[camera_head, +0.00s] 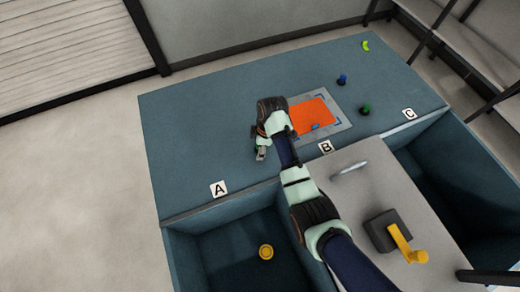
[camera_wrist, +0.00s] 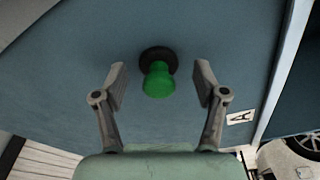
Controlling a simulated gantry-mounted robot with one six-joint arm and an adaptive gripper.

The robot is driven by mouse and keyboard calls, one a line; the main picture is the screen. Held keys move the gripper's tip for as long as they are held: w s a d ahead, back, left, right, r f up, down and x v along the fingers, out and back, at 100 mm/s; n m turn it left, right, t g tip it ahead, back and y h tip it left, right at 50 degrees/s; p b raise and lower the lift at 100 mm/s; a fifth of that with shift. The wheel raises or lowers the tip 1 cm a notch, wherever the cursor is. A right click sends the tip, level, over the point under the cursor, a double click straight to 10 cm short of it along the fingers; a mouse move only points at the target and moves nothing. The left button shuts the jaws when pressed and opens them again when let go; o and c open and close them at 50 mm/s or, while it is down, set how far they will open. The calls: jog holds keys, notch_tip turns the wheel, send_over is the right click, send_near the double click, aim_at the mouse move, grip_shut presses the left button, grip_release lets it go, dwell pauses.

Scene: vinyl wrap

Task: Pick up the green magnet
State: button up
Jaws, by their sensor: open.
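In the wrist view a green magnet (camera_wrist: 158,82) with a round black base stands on the blue-grey table top, between the two spread fingers of my gripper (camera_wrist: 162,77). Both fingers appear apart from it. In the head view my gripper (camera_head: 260,153) hangs over the table, above and right of label A; nothing green shows there, and the spot below it is hidden. The head view also shows a green magnet (camera_head: 365,109) with a dark base, right of the orange sheet. I cannot tell whether both views show the same magnet.
A blue magnet (camera_head: 342,79) and a yellow-green piece (camera_head: 366,45) stand on the table (camera_head: 190,130). An orange sheet (camera_head: 311,115) lies on a grey panel near label B (camera_head: 325,147). A yellow round piece (camera_head: 266,252) lies in the front-left bin. The table's left part is clear.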

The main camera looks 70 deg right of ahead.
jog(key=c, duration=1.2)
jog(key=shift+c, duration=0.2)
